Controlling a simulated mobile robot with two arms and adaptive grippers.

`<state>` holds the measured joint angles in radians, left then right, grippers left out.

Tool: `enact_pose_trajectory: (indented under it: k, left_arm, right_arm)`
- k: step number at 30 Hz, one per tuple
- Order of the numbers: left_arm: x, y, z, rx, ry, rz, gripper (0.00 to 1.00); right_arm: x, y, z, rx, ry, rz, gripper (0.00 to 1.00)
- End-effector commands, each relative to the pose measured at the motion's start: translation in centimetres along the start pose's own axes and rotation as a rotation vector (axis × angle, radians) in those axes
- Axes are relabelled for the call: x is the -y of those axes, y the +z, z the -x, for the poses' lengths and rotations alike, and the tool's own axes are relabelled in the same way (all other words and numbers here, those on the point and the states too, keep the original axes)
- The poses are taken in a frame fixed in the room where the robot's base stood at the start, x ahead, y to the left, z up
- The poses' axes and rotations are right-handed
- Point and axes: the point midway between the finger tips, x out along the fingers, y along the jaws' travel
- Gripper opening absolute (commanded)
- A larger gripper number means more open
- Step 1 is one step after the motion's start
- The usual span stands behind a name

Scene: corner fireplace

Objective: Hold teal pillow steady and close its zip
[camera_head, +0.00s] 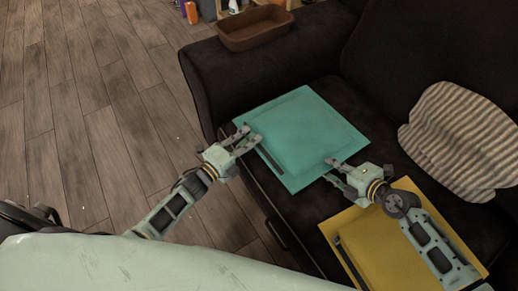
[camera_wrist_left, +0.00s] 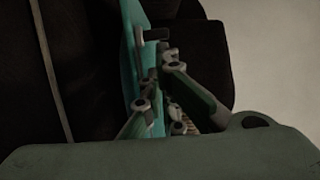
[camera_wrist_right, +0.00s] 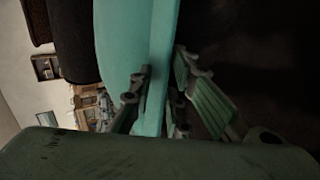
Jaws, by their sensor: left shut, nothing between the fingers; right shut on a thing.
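The teal pillow (camera_head: 312,125) lies flat on the dark sofa seat. Its zip shows as a dark strip (camera_head: 268,160) along the edge nearest the sofa front. My left gripper (camera_head: 247,137) is shut and empty at the pillow's left corner, by the far end of the strip. In the left wrist view, a dark tab (camera_wrist_left: 154,34) sticks out from the pillow edge (camera_wrist_left: 130,15), just beyond the fingers. My right gripper (camera_head: 333,172) is shut on the pillow's near right edge. The right wrist view shows the teal edge (camera_wrist_right: 152,60) running between its fingers.
A yellow pillow (camera_head: 400,250) with a similar dark strip lies on the seat under my right arm. A striped cushion (camera_head: 462,140) leans at the right. A brown tray (camera_head: 255,28) rests on the sofa armrest (camera_head: 215,75). Open wooden floor (camera_head: 90,110) is at the left.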

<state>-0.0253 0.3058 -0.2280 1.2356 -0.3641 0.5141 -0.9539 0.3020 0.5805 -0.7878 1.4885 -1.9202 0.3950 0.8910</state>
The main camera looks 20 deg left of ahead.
Motion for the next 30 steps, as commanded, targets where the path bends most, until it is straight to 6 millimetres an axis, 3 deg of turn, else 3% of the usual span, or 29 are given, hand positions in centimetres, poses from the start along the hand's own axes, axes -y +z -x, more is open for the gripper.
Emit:
enact_pose_trajectory:
  k: [14, 17, 22, 30]
  left_arm:
    - [0.0, 0.5, 0.0, 0.005, 0.000, 0.000, 0.00]
    - [0.0, -0.5, 0.2, 0.003, 0.000, 0.002, 0.00]
    - [0.0, -3.8, 1.0, 0.000, -0.002, 0.005, 0.00]
    - [-0.1, -3.6, 7.4, 0.000, 0.003, 0.000, 0.00]
  right_arm:
    - [0.6, 0.0, 0.0, -0.002, -0.012, -0.003, 0.00]
    - [0.6, 0.0, 0.0, -0.002, -0.013, -0.003, 0.00]
    - [0.6, 0.0, 0.0, -0.002, -0.012, -0.004, 0.00]
    - [0.6, -0.1, 0.0, -0.002, -0.012, -0.005, 0.00]
